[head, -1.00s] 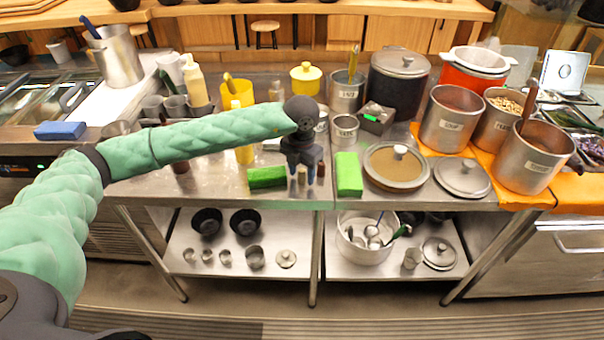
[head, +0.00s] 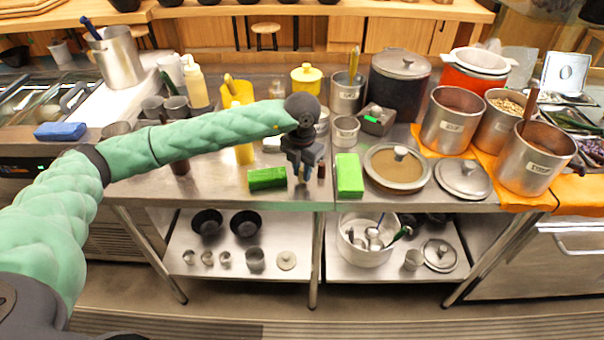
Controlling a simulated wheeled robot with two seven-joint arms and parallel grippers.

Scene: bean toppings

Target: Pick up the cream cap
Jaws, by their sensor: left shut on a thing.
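My left gripper (head: 302,178) points down over the front of the metal counter, left of the green block. Its fingers are shut on a small cream cap (head: 302,173), which is mostly hidden between them. A small dark reddish-brown piece (head: 321,169) stands just right of the fingers. My right gripper is not in view.
A green box (head: 267,178) lies left of the gripper and a bright green block (head: 349,175) stands to its right. A lidded pan (head: 396,185) is farther right. Metal pots (head: 452,135) stand at the right, and a steel cup (head: 345,133) stands behind.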

